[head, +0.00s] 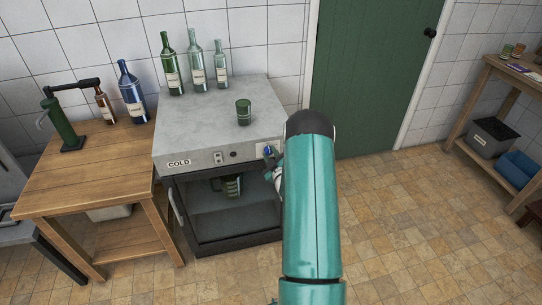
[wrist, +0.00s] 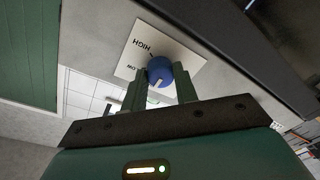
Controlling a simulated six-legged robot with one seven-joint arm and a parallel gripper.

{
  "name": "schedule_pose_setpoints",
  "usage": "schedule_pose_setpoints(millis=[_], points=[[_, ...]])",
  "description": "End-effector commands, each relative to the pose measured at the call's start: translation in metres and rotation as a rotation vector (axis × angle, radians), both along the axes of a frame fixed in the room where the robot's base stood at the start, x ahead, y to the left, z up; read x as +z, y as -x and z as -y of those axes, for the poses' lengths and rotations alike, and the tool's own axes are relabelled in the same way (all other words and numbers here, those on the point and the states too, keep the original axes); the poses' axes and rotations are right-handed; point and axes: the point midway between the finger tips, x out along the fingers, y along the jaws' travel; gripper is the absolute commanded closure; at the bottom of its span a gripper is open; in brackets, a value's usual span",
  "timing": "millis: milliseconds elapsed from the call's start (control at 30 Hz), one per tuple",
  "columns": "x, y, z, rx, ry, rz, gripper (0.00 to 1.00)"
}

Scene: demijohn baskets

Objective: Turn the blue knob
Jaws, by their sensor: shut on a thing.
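The blue knob (wrist: 159,70) sits on a white plate (wrist: 136,57) marked HIGH and LOW in the wrist view, where the lettering appears upside down. A pale pointer line shows on the knob's face. My gripper (wrist: 161,84) has one finger on each side of the knob and is shut on it. In the head view the knob (head: 268,152) is a small blue spot at the right end of the cold cabinet's (head: 200,164) front panel. My arm hides most of my gripper (head: 273,168) there.
A green cup (head: 243,112) and several bottles (head: 196,62) stand on the cabinet top. A dark green cup (head: 231,186) is inside the cabinet. A wooden table (head: 85,165) with bottles adjoins at left. The tiled floor at right is clear up to a shelf (head: 500,110).

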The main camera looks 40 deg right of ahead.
Motion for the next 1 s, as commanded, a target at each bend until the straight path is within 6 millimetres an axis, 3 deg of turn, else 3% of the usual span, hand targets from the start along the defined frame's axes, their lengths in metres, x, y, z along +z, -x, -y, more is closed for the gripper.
schedule_pose_setpoints(millis=[367,1000], points=[[-0.0009,0.0,0.0002,0.0,-0.182,0.095,0.94],[-0.0022,0.0,-0.0003,-0.002,-0.698,0.363,0.94]])
